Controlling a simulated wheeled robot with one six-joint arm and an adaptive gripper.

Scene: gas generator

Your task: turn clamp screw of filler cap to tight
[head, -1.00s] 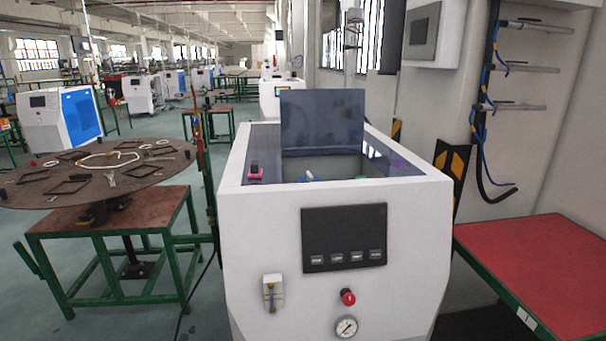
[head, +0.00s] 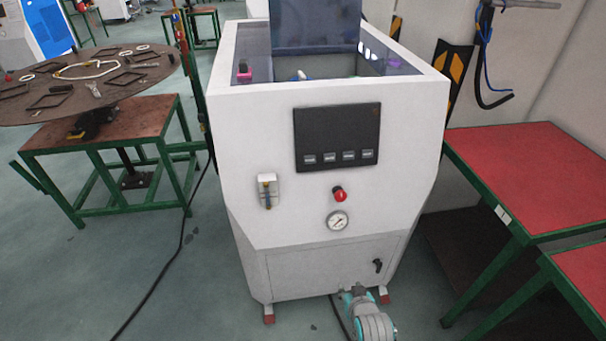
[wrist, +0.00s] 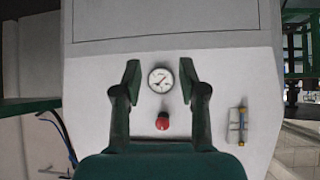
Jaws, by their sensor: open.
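The white generator cabinet (head: 330,215) stands ahead with its dark lid (head: 314,22) raised. A small white and green part (head: 301,75) shows inside the top opening, mostly hidden by the front rim. I cannot tell whether it is the filler cap, and no clamp screw can be made out. My gripper (wrist: 160,78) is open and empty in the wrist view, its dark green fingers on either side of the pressure gauge (wrist: 161,80) on the cabinet front. The gap to the panel cannot be judged. In the head view, only part of my arm shows low before the cabinet.
A red-topped table (head: 530,170) stands close on the right. A round brown table (head: 95,75) stands left. Floor is open at front left.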

